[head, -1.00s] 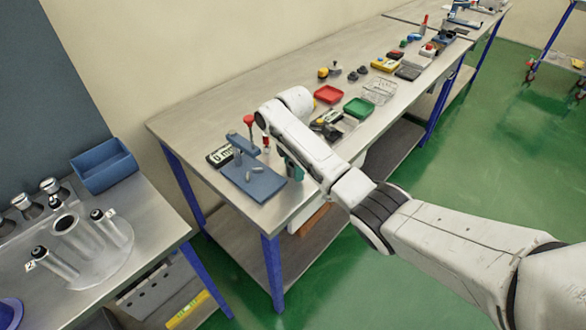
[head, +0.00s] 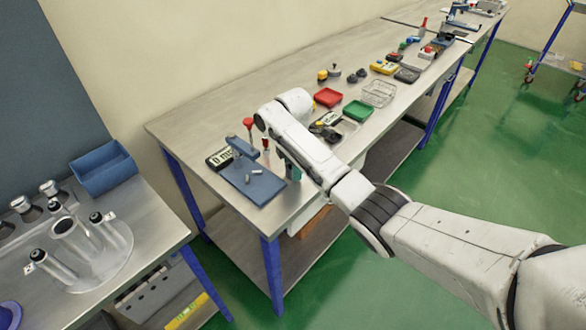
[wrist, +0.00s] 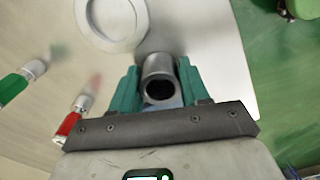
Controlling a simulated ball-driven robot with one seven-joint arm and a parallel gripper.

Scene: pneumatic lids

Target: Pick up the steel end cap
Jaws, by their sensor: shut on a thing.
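In the wrist view a short hollow steel piece (wrist: 157,66), which I take to be the steel end cap, sits between the green fingers. Its dark round opening faces the camera. My gripper (wrist: 160,82) is shut on it, with one finger on each side. In the head view my gripper (head: 293,171) is low over the near end of the long bench, right of a blue plate. My arm hides most of it there, and the steel piece cannot be made out. Whether the piece still touches the surface below is unclear.
The blue plate (head: 262,189) carries a post and small grey pieces, beside a digital display (head: 219,158). A pale ring-shaped part (wrist: 92,30) lies close to the gripper. Red-handled (wrist: 70,123) and green-handled (wrist: 14,86) tools stand left.

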